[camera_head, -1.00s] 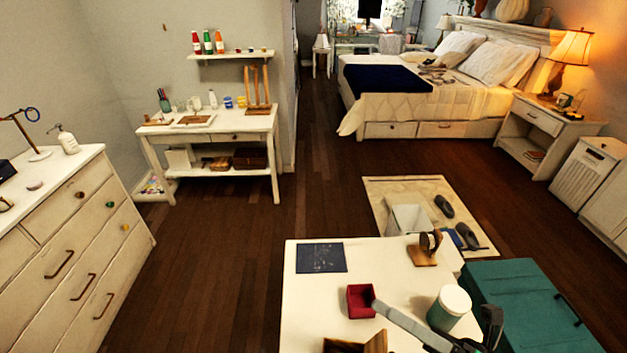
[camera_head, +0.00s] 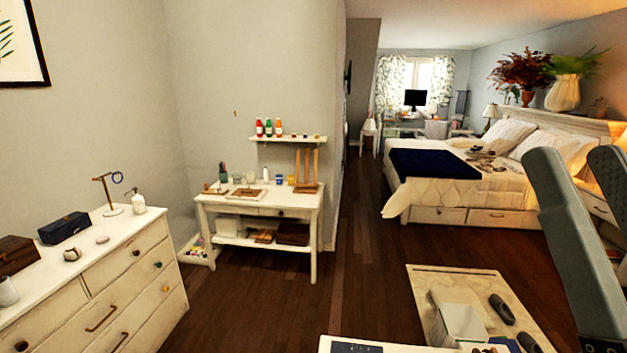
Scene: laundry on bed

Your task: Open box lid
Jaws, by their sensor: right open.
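My right gripper (camera_head: 574,162) is raised at the right edge, close to the camera. Its two grey fingers point up and stand apart, with nothing visible between them. A dark blue box (camera_head: 64,228) sits closed on the white dresser at the left. A brown wooden box (camera_head: 16,255) lies beside it at the left edge, partly cut off. Both boxes are far from the gripper. I cannot tell which box the task means. My left gripper is not in view.
The white dresser (camera_head: 150,255) fills the lower left. A white work table (camera_head: 262,198) stands behind it. A near table's edge (camera_head: 400,348) shows at the bottom. A white bin (camera_head: 463,326) stands on the rug (camera_head: 430,275). The wooden floor (camera_head: 345,275) between is clear.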

